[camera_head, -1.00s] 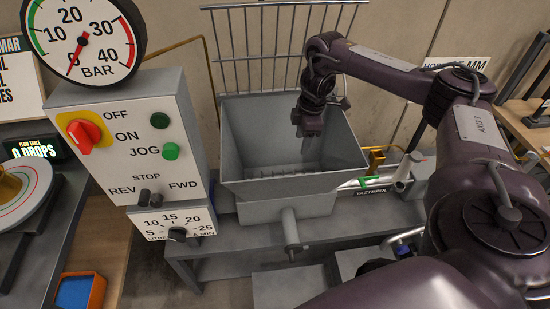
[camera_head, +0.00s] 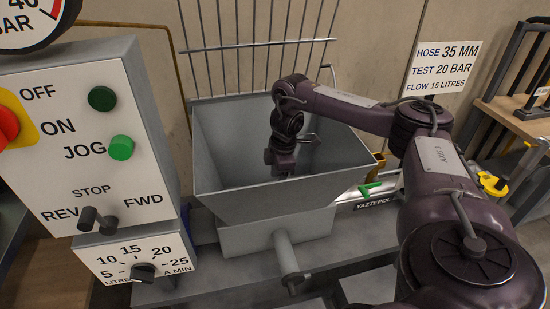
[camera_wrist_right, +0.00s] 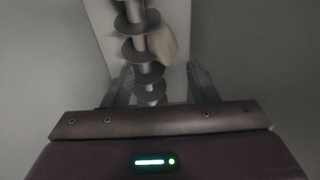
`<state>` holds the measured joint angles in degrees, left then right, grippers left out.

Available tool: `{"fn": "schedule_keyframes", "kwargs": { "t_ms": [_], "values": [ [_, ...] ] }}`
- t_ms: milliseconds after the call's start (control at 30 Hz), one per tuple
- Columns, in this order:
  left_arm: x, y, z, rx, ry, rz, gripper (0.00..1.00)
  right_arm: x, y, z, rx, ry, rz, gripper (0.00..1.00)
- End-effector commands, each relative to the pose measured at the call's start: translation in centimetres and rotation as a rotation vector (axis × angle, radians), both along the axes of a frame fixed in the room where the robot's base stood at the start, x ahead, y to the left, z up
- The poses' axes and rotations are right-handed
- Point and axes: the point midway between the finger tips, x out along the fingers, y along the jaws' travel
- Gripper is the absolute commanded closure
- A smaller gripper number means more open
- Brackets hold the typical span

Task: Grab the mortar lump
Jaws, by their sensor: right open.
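The mortar lump (camera_wrist_right: 164,46) is a pale rounded piece in the right wrist view, against the right side of a grey auger screw (camera_wrist_right: 140,48). The screw partly covers it. The lump lies beyond my right gripper (camera_wrist_right: 162,86), whose two fingers are apart with nothing gripped between them. In the head view my right gripper (camera_head: 282,162) points down inside the grey hopper (camera_head: 226,204), near its front wall, and its fingertips are hidden. The lump cannot be seen in the head view. My left gripper is not in view.
The hopper's walls surround my right gripper closely. A wire grate (camera_head: 262,38) stands up behind the hopper. A control box (camera_head: 100,140) with knobs and buttons stands to the left. A pipe outlet (camera_head: 286,255) sticks out in front. A labelled tube (camera_head: 372,190) lies right of the hopper.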

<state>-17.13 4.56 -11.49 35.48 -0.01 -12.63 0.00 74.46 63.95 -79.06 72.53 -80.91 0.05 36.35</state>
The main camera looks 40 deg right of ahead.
Motion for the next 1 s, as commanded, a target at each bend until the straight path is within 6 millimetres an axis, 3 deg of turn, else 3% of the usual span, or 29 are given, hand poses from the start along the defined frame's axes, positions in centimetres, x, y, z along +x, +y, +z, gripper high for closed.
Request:
{"fn": "schedule_keyframes", "kwargs": {
  "t_ms": [367, 600, 933, 1000],
  "values": [
    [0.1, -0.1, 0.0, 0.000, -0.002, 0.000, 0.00, -0.1, 0.2, -3.9, -0.001, 0.003, 0.000, 0.47],
    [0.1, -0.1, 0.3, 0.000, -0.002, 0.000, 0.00, -0.3, 0.4, -7.4, 0.000, 0.002, 0.000, 0.47],
    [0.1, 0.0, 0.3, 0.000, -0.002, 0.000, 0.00, -0.2, 0.4, -8.2, 0.000, 0.000, 0.000, 0.47],
    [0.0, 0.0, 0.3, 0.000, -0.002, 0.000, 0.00, -0.2, 0.4, -8.2, 0.000, 0.000, 0.000, 0.56]
  ]
}}
